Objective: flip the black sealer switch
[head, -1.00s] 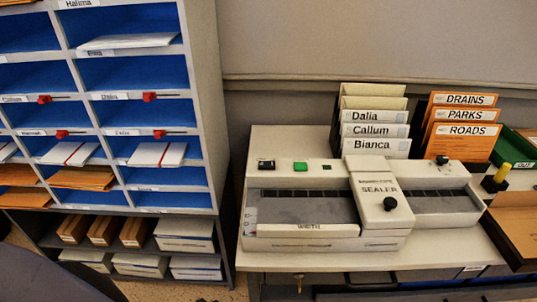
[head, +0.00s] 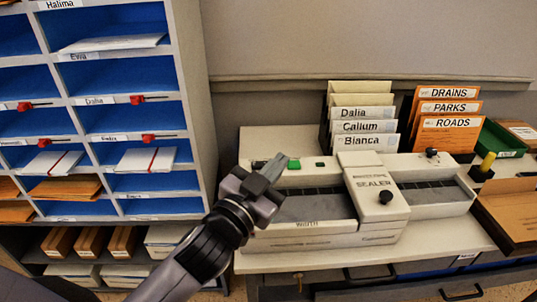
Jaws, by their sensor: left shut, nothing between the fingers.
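The sealer (head: 335,238) is a cream machine on the counter, with a raised block (head: 375,185) marked "SEALER" that carries a black knob. A green button (head: 294,163) and a small dark green one (head: 320,164) sit on its back strip. The black switch left of the green button is mostly or fully covered by my left gripper (head: 273,167). That gripper is shut and empty, with its fingertips over the strip just left of the green button. I cannot tell whether it touches the switch. My right gripper is out of view.
Pigeonhole shelves (head: 197,90) with blue compartments stand at the left. Behind the sealer are name folders (head: 364,127) and orange folders (head: 449,138). A yellow-handled stamp (head: 486,163), a green tray (head: 499,141) and a brown box (head: 512,220) are at the right.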

